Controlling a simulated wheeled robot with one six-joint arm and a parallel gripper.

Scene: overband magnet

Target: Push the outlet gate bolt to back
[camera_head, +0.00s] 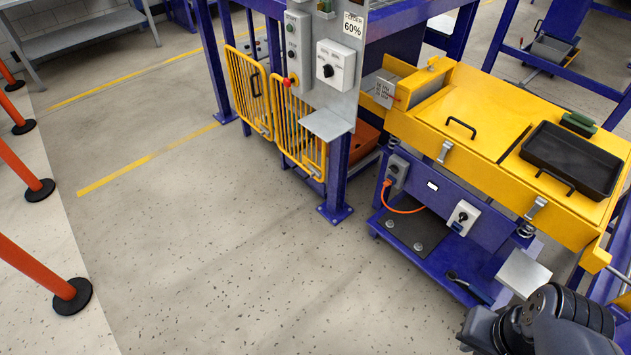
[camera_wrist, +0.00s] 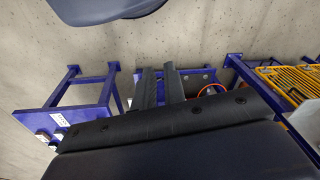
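I cannot pick out the outlet gate bolt in either view. The yellow feeder trough (camera_head: 470,100) spans the right of the head view, and its lower right end runs towards my arm. A small pale yellow end piece (camera_head: 596,259) sticks out there; I cannot tell whether it belongs to the bolt. My arm fills the lower right corner of the head view, with my gripper out of sight. In the wrist view two dark grey fingers of my gripper (camera_wrist: 160,86) stand beyond a large dark body, with a narrow gap between them. Nothing shows held.
A black tray (camera_head: 572,160) lies on the trough. Below it, a blue frame carries an orange cable (camera_head: 405,210) and a tilted grey plate (camera_head: 523,272). Yellow barred gates (camera_head: 298,130) stand left. Orange posts (camera_head: 40,270) line the far left; the floor between is clear.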

